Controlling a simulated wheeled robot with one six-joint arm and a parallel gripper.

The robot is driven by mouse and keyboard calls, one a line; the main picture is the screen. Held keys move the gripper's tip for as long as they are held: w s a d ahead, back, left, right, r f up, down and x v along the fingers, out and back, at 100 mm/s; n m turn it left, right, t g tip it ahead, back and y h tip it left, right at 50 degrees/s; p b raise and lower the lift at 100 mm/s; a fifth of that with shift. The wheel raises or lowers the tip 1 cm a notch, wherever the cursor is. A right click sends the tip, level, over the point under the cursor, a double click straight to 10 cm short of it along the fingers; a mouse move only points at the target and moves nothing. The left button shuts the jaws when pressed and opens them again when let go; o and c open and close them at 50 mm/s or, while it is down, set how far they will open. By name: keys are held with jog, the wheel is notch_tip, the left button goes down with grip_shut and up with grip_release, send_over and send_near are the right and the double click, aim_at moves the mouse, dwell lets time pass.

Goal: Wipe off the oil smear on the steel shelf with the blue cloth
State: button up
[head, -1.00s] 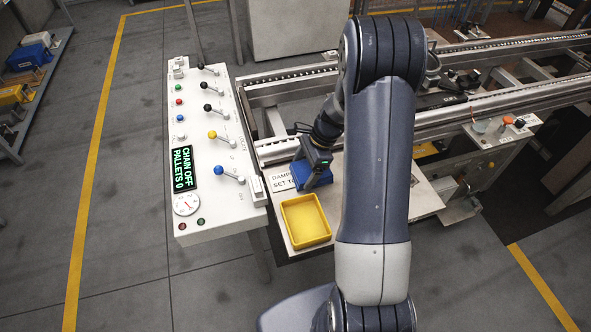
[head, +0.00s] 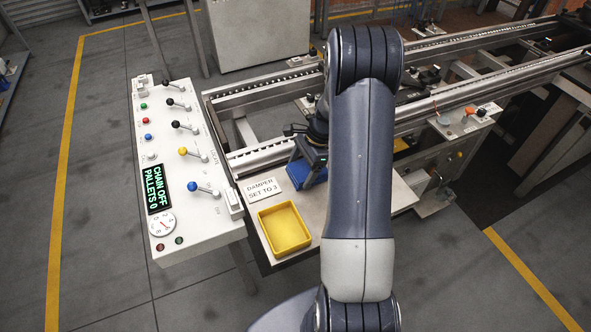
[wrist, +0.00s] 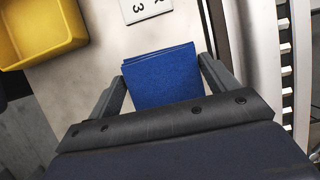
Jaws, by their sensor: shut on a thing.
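The blue cloth (head: 301,174) is a folded pad at my gripper (head: 313,157), over the back part of the shelf (head: 310,208). In the wrist view the cloth (wrist: 163,78) sits between the two fingers of my gripper (wrist: 162,80), which are shut on it. I cannot tell whether the cloth touches the shelf. No oil smear shows on the visible shelf surface; my arm and the cloth hide part of it.
A yellow tray (head: 284,229) stands at the shelf's front left. A card reading "DAMPER SET TO 3" (head: 262,189) lies behind it. A lever panel (head: 188,190) is at left, reading "CHAIN OFF, PALLETS 0". Conveyor rails (head: 262,157) run behind the shelf.

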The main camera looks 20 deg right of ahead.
jog(key=shift+d+r+p, duration=0.1)
jog(key=shift+d+p, duration=0.35)
jog(key=shift+d, duration=9.4)
jog(key=shift+s+f, duration=0.15)
jog(key=shift+s, duration=1.25)
jog(key=shift+s+f, duration=0.1)
jog(key=shift+s, duration=1.25)
jog(key=shift+s+a+r+b, duration=0.1)
jog(key=shift+s+b, duration=0.2)
jog(key=shift+s, duration=3)
jog(key=shift+w+r, duration=0.15)
jog(key=shift+w, duration=3.4)
jog(key=o, duration=0.8)
